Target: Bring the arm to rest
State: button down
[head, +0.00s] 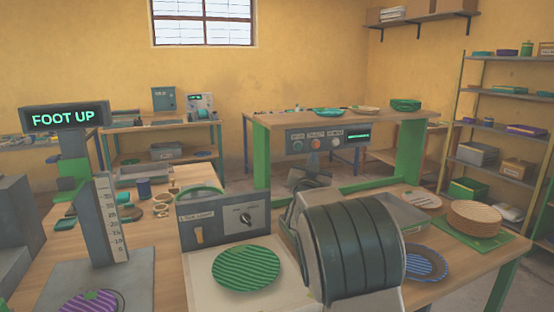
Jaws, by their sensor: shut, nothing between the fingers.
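My arm reaches forward from the lower middle of the head view, its large ribbed dark green and pale link close to the camera. My gripper (314,160) is small and partly hidden behind that link. It is shut and empty, just below the grey control panel (328,139) of the wooden press table. The panel carries several round buttons and a small lit green display. I cannot tell whether the fingertips touch the panel.
A green striped plate (246,268) lies on a white-topped unit with a switch panel (223,219). A blue plate (425,262) and stacked tan plates (474,217) are at right. A sign (64,117) reads "FOOT UP" above a scale post (110,218). Shelves (499,129) stand far right.

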jog(key=s+f+n+g+y+p, duration=0.2)
jog(key=s+g, duration=0.4)
jog(key=s, duration=0.9)
jog(key=s+f+n+g+y+p, duration=0.2)
jog(key=s+f+g+p, duration=0.2)
jog(key=s, duration=1.1)
jog(key=s+f+n+g+y+p, duration=0.1)
jog(key=s+f+g, duration=0.4)
jog(key=s, duration=1)
jog(key=g+y+p, duration=0.1)
jog(key=g+p, duration=0.1)
jog(key=g, duration=0.1)
jog(key=shift+s+a+n, duration=0.15)
jog(key=shift+a+n, duration=0.1)
jog(key=shift+n, duration=0.15)
jog(key=shift+f, duration=0.1)
